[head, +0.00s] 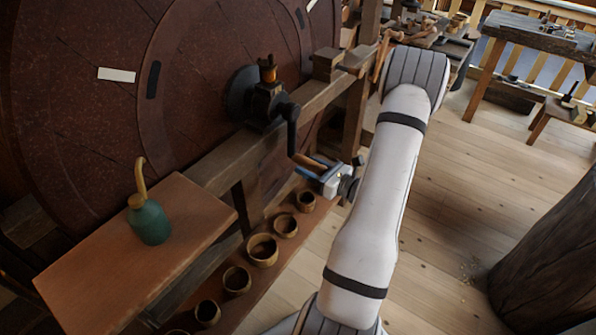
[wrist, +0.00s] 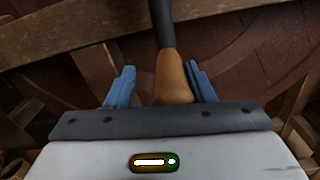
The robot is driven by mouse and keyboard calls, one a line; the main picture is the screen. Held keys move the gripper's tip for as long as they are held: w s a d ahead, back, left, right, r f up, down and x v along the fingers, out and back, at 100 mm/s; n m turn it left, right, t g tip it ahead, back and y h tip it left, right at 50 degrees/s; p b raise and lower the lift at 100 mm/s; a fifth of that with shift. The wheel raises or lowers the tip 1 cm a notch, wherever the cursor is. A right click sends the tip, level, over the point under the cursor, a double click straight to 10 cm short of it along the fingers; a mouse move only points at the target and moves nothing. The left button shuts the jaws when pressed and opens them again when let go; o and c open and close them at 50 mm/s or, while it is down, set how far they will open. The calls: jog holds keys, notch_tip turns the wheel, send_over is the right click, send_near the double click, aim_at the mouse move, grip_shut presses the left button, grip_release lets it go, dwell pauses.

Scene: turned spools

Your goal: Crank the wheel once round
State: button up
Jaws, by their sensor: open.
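The large dark red wheel (head: 80,110) fills the left of the head view, with a white mark and a black mark on its face. A black crank arm (head: 291,130) hangs down from the hub housing on the wooden beam. Its wooden handle (head: 308,162) sticks out at the lower end, towards my gripper (head: 318,170). In the wrist view the handle (wrist: 174,78) stands between the two blue fingers of my gripper (wrist: 160,85). The fingers are open, with a gap on each side, the right one narrower. The handle's near end is hidden by the gripper body.
A green oil can (head: 149,220) stands on a wooden shelf (head: 110,265) at the lower left. Several wooden cups (head: 262,250) line a low ledge under the beam (head: 235,155). A thick dark post (head: 550,265) stands at the right. The plank floor between is clear.

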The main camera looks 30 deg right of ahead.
jog(key=s+a+r+m+p, duration=0.2)
jog(key=a+m+p, duration=0.2)
jog(key=a, duration=0.2)
jog(key=shift+s+m, duration=0.25)
jog(key=shift+m, duration=0.15)
jog(key=shift+a, duration=0.1)
jog(key=shift+d+f, duration=0.1)
jog(key=shift+d, duration=0.25)
jog(key=v, duration=1.1)
jog(key=shift+a, duration=0.2)
jog(key=shift+w, duration=0.1)
dwell(0.3)
